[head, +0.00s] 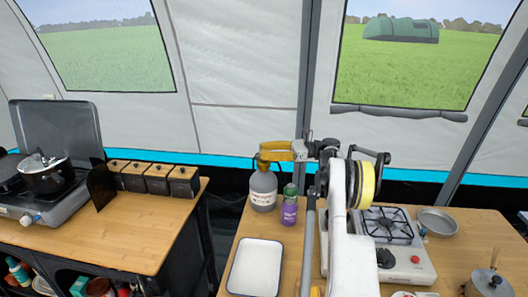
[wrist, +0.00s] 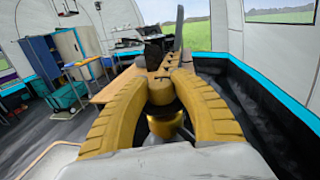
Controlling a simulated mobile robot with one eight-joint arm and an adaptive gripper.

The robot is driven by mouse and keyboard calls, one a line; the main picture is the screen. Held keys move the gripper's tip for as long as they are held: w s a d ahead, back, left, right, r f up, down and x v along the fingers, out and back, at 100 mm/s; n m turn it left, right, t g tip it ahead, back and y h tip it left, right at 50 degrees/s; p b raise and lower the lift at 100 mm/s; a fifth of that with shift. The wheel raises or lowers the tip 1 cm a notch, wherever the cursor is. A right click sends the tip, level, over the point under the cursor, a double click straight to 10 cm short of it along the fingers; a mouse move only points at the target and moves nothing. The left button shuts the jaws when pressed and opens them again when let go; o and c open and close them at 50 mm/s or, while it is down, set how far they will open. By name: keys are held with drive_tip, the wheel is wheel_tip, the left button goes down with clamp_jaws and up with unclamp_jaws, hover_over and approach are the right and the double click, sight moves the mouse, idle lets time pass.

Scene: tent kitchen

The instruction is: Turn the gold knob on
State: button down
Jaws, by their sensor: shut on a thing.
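A grey bottle (head: 263,188) with a printed label stands upright at the back left of the right wooden table. My gripper (head: 263,158) is at the top of this bottle, coming in from the right. In the wrist view my two yellow fingers (wrist: 163,80) curve in from both sides around a gold knob (wrist: 160,93) and are shut on it. A shiny brass part shows below the knob, between the fingers. In the head view the knob is hidden by the gripper. I cannot tell which way the knob is turned.
A purple bottle with a green cap (head: 289,207) stands close to the grey bottle's right. A white tray (head: 236,282) lies in front. A camping stove (head: 412,262) and a metal pan (head: 438,222) are to the right. The left table (head: 130,228) holds a pot and several dark canisters.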

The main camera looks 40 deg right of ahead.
idle(0.4)
drive_tip(key=c, duration=1)
unclamp_jaws()
drive_tip(key=shift+a, duration=0.1)
drive_tip(key=shift+c, duration=0.2)
drive_tip(key=v, duration=1.2)
drive_tip(key=shift+w, duration=0.1)
